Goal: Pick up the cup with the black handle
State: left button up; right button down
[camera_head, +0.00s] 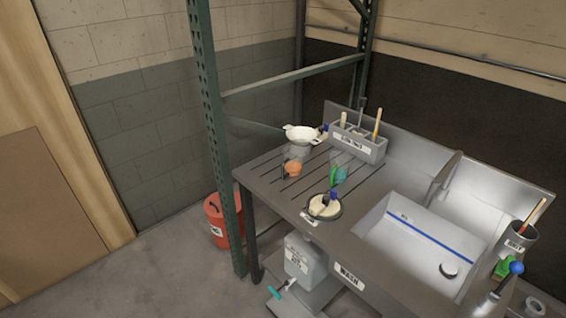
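A round dark-rimmed container (312,215) with a cream top stands near the front edge of the steel counter (275,195). A small black piece, possibly a handle, shows at its upper right; I cannot tell whether it belongs to the container. An orange cup (292,167) stands behind it to the left. A clear teal-tinted cup (346,163) with a green item (333,176) is behind it to the right. A white strainer-like bowl (300,132) sits above a grey vessel (299,149) farther back. Neither gripper shows.
A grey caddy (357,145) with brushes is at the back of the counter. The sink (425,225) is to the right, with a grey holder (517,240) beside it. A green rack post (212,120) stands left of the counter. A red bucket (218,220) and grey jug (305,260) are below.

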aim_at(292, 154)
jog(key=l+z, duration=0.15)
jog(key=z, duration=2.35)
jog(key=u, duration=2.55)
jog(key=i+j+u, duration=0.1)
jog(key=i+u, duration=0.25)
jog(key=i, duration=0.6)
